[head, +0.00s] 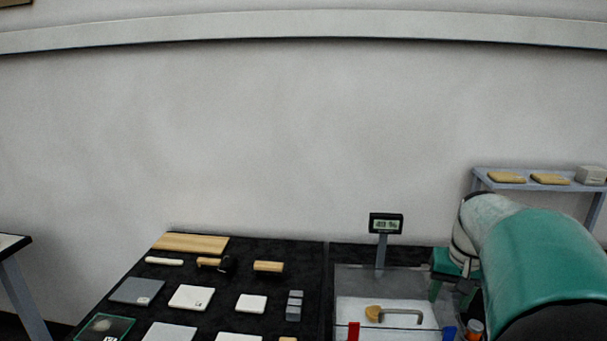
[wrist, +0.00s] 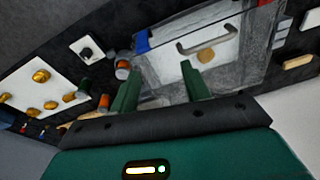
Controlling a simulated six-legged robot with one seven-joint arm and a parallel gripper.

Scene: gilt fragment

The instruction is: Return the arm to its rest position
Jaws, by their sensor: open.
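My gripper (wrist: 160,72) is open in the wrist view, its two green fingers spread apart with nothing held between them. In the head view my gripper (head: 452,290) hangs at the end of my green and white arm, at the right, beside the clear-walled box. A small gold fragment (head: 373,313) lies in the box near a grey handle (head: 402,314). The fragment also shows in the wrist view (wrist: 206,56), beyond the fingertips and apart from them. My arm hides part of the area at the right.
The clear box (head: 350,290) stands by a display on a post (head: 386,223). A black-topped table (head: 215,275) at the left holds flat tiles, blocks and a brush-like tool. An orange-capped jar (head: 475,327) is close under my arm. A shelf (head: 520,184) stands behind at right.

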